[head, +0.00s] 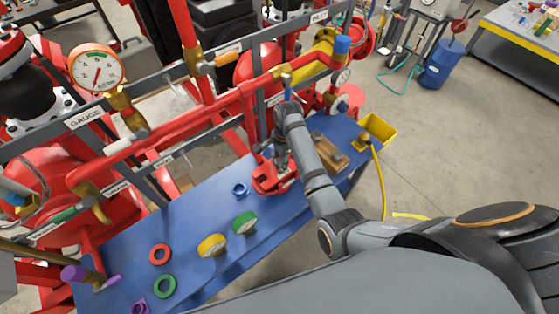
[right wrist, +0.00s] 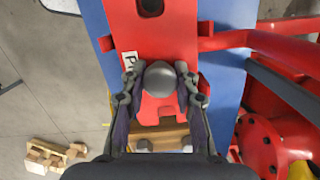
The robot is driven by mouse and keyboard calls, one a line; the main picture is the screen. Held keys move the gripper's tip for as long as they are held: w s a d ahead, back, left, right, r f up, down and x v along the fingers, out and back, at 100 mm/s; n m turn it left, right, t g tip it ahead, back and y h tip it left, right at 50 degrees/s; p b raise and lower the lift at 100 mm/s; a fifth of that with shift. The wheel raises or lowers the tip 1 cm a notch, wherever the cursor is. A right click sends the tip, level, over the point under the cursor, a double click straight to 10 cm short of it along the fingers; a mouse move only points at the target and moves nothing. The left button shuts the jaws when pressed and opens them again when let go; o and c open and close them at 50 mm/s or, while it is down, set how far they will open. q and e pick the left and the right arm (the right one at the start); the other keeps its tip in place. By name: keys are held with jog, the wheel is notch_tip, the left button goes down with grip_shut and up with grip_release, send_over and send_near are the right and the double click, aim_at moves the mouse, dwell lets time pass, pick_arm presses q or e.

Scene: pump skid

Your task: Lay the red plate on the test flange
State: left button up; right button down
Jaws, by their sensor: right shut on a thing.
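My right gripper (head: 281,163) reaches down over the red piece (head: 268,180) at the far part of the blue bench. In the right wrist view its two fingers (right wrist: 161,82) are closed on either side of a round grey knob (right wrist: 160,77). The knob sits over a red plate (right wrist: 160,108) with a notched lower edge. The plate overlaps other red surface behind it, so I cannot tell whether it touches what is below. I cannot clearly make out the test flange; the gripper and red parts cover that area. My left gripper is not in view.
The blue bench (head: 200,217) carries a blue ring (head: 240,188), a red ring (head: 160,254), a green ring (head: 164,286) and yellow and green round pieces. Red pipes (head: 180,123) and grey rails run close behind the gripper. A yellow bin (head: 379,128) is at the bench's far end.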

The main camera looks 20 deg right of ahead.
jog(key=shift+f, duration=0.1)
jog(key=c, duration=0.9)
grip_release()
jog(key=shift+c, duration=0.2)
jog(key=r, duration=0.5)
jog(key=d+r, duration=0.1)
jog(key=r, duration=0.1)
jog(key=shift+r, duration=0.25)
